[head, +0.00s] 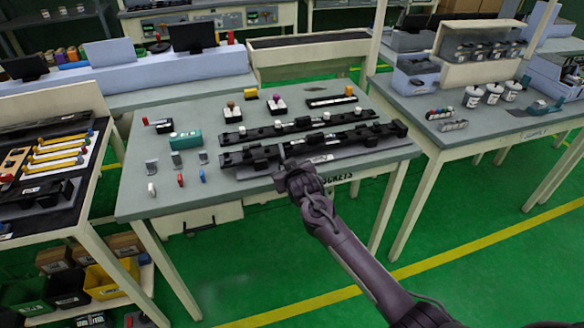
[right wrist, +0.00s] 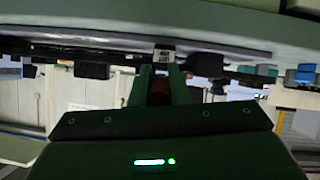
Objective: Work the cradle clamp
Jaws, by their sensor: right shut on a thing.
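A long black cradle fixture (head: 355,139) with raised black blocks lies along the front of the middle table. A second black fixture (head: 262,132) lies just behind it, with white-topped parts on it. My right gripper (head: 284,162) reaches in from the lower right to the near side of the front fixture. In the right wrist view, the fingers (right wrist: 160,78) are close together on a small part of the clamp, mostly hidden between them. A dark reddish piece (right wrist: 158,92) shows between the fingers. My left gripper is not in view.
On the table's left are a teal box (head: 186,140), small grey clips (head: 176,159) and red, white and blue pieces along the front edge. Knobbed blocks (head: 277,106) stand behind the fixtures. A side table (head: 470,110) stands right, a tool tray (head: 55,155) left.

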